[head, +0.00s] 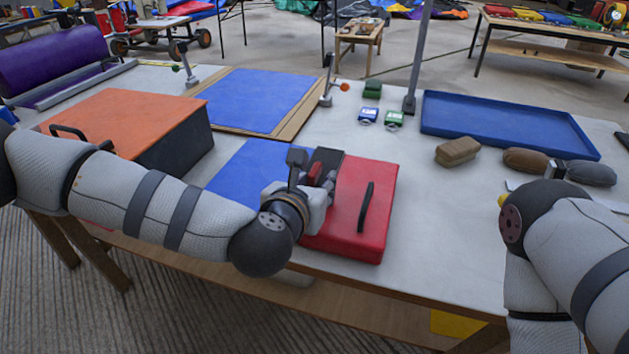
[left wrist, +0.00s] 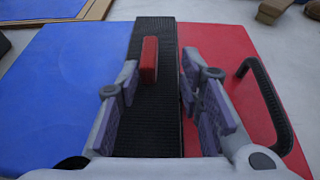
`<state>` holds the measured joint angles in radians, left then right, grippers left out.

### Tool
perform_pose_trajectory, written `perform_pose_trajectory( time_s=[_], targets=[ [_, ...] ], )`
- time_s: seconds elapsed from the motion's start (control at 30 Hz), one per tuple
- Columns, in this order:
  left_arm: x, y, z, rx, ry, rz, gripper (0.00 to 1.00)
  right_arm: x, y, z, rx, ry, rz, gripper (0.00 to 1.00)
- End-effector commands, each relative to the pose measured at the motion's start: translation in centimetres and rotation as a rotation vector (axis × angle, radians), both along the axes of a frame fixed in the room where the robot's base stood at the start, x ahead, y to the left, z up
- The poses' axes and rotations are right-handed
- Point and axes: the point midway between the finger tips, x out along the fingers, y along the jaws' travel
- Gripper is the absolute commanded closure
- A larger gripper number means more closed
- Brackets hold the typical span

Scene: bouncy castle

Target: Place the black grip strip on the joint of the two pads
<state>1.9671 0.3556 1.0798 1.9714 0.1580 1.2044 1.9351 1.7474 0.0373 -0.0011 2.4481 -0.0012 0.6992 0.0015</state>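The black grip strip (left wrist: 153,110) lies lengthwise along the joint between the blue pad (left wrist: 65,90) on the left and the red pad (left wrist: 235,50) on the right. A red grip block (left wrist: 149,60) stands up from the strip. In the head view the strip (head: 327,160) is partly hidden by my left gripper (head: 306,178). In the left wrist view my left gripper (left wrist: 165,108) is open, its fingers apart on either side of the strip, with the red block between and ahead of them. My right wrist (head: 530,215) is at the right; its fingers are mostly hidden.
The red pad has a black handle (head: 366,206). An orange-topped box (head: 125,115) stands left, with a framed blue panel (head: 262,98) behind. A blue tray (head: 510,122), a tan block (head: 457,151) and a brown bag (head: 525,160) are right. The table right of the red pad is clear.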

Motion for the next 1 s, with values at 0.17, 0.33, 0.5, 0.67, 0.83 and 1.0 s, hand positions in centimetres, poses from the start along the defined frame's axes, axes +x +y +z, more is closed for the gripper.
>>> perform_pose_trajectory(
  time_s=[0.17, 0.33, 0.5, 0.67, 0.83, 1.0],
  targets=[
    [0.0, 0.0, 0.1, 0.0, -0.001, 0.0, 0.48, 0.0, 0.0, 0.0, 0.0, -0.001, 0.0, 0.83],
    [0.0, 0.0, 0.2, 0.0, -0.001, 0.0, 0.48, 0.0, 0.0, 0.0, 0.0, -0.002, 0.0, 0.83],
    [-1.4, 0.4, 1.3, 0.0, -0.002, -0.002, 0.48, 0.5, 0.0, 0.5, 0.0, -0.018, 0.0, 0.83],
    [-5.1, 1.5, 3.1, -0.002, -0.006, -0.002, 0.48, 1.3, 0.0, 1.4, 0.0, -0.045, 0.0, 0.83],
    [-8.8, 2.5, 4.6, -0.001, -0.005, -0.002, 0.48, 2.0, 0.0, 2.1, 0.0, -0.07, -0.001, 0.83],
    [-10.5, 3.0, 5.1, -0.001, -0.002, 0.0, 0.48, 2.3, 0.0, 2.3, 0.001, -0.079, -0.002, 0.83]
  ],
)
